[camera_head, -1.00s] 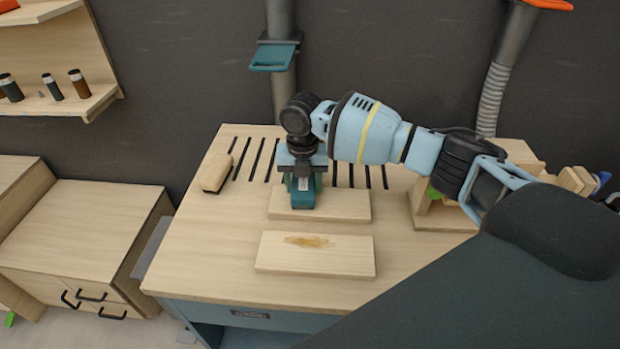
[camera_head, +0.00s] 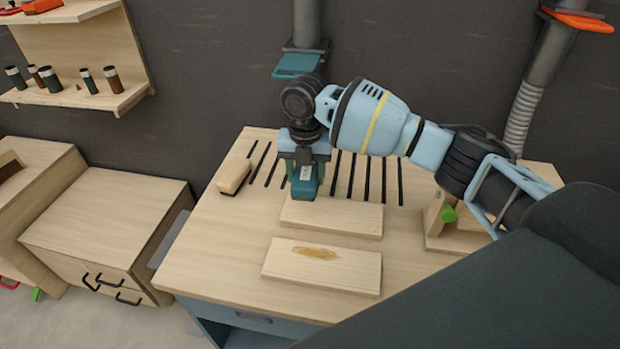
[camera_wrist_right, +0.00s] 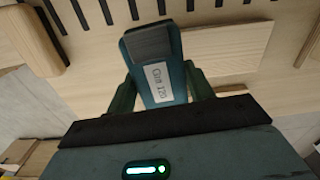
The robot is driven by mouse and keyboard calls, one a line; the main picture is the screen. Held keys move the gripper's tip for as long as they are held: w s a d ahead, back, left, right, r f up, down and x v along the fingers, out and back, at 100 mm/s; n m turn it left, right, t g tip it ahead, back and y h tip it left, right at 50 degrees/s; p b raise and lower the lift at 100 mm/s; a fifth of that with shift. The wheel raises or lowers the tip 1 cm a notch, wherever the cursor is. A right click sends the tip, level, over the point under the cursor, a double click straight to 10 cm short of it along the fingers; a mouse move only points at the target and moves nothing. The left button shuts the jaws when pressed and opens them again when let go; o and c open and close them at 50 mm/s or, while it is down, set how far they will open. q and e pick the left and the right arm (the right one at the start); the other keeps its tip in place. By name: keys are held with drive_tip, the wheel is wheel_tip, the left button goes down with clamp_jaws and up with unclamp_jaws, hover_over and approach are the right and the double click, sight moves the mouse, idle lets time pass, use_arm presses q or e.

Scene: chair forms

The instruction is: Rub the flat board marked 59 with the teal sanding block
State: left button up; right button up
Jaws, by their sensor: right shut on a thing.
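The teal sanding block (camera_head: 305,184) is in my right gripper (camera_head: 305,165), which is shut on its sides. In the right wrist view the block (camera_wrist_right: 155,62) shows a dark grey pad and a white label with small print ending in 120. Two flat pale boards lie on the bench. The block is over or just behind the far edge of the rear board (camera_head: 335,218); I cannot tell whether they touch. The front board (camera_head: 325,275) has a brown stain (camera_head: 316,252) on top. I can read no number 59 on either board. My left gripper is not in view.
A light wooden block (camera_head: 236,176) lies on the bench (camera_head: 225,225) at the left, beside dark slots. A wooden stand with a green knob (camera_head: 448,214) is at the right. A drawer cabinet (camera_head: 100,225) stands left of the bench.

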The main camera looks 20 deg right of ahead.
drive_tip(key=shift+r, duration=0.95)
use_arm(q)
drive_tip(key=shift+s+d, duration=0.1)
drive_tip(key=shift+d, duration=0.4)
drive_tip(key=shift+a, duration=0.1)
